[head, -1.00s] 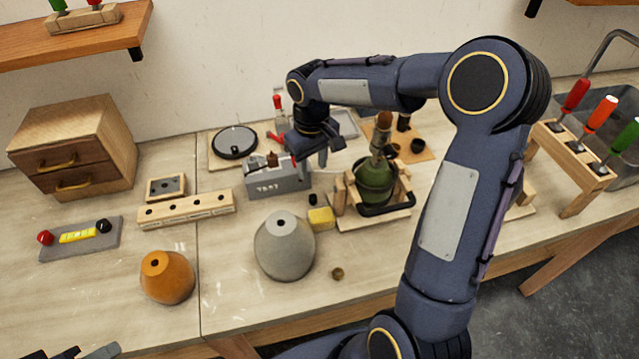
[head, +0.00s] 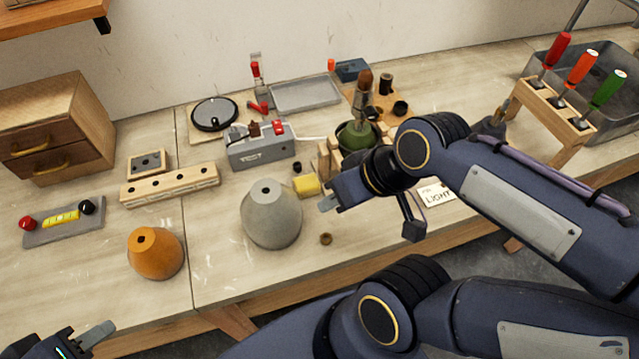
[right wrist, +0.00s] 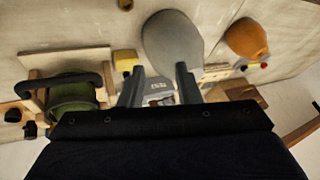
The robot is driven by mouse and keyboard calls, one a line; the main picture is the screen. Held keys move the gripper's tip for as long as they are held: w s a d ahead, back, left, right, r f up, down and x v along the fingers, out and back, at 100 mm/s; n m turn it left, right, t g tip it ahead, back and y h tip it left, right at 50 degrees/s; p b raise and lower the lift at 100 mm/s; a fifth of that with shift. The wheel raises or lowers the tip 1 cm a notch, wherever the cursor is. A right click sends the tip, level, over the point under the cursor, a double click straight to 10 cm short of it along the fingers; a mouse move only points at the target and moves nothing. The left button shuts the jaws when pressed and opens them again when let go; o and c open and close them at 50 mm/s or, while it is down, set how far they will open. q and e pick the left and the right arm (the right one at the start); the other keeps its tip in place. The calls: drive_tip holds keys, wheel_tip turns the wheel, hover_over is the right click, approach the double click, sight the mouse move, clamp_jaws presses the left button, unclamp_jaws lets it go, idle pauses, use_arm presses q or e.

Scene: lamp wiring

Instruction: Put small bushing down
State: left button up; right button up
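A small brown ring-like piece (head: 326,239), which looks like the small bushing, lies on the table near the front edge, right of the grey cone shade (head: 271,218). It also shows at the top of the right wrist view (right wrist: 125,4). My right gripper (head: 330,203) is above the table, behind and apart from this piece. In the right wrist view its two fingers (right wrist: 160,85) are spread with nothing between them. My left gripper (head: 88,340) is partly in view at the bottom left, away from the objects; its finger gap is not clear.
A yellow block (head: 307,184) and a small black piece (head: 297,167) sit behind the cone. A green lamp body in a wooden stand is close to my right wrist. An orange cone (head: 155,253) is at left. A screwdriver rack (head: 555,115) stands at right.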

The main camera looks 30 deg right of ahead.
drive_tip(key=w+d+f+n+g+h+b, duration=0.1)
drive_tip(key=w+f+n+g+h+b, duration=0.1)
drive_tip(key=w+n, duration=0.35)
drive_tip(key=w+d+f+n+g+h+b, duration=0.1)
drive_tip(key=w+d+f+n+g+b, duration=0.15)
drive_tip(key=w+n, duration=0.3)
drive_tip(key=n+h+b, duration=0.2)
drive_tip(key=n+h, duration=0.3)
drive_tip(key=n, duration=0.2)
approach(297, 165)
drive_tip(key=f, duration=0.2)
drive_tip(key=shift+w+f+n, duration=0.1)
drive_tip(key=shift+w+n, duration=0.1)
drive_tip(key=shift+n, duration=0.1)
drive_tip(key=shift+d+f, duration=0.2)
drive_tip(key=shift+f, duration=0.1)
drive_tip(key=x, duration=0.7)
drive_tip(key=shift+s+d+r, duration=0.1)
drive_tip(key=shift+d+r, duration=0.05)
drive_tip(key=shift+d, duration=0.2)
drive_tip(key=shift+c, duration=0.4)
clamp_jaws()
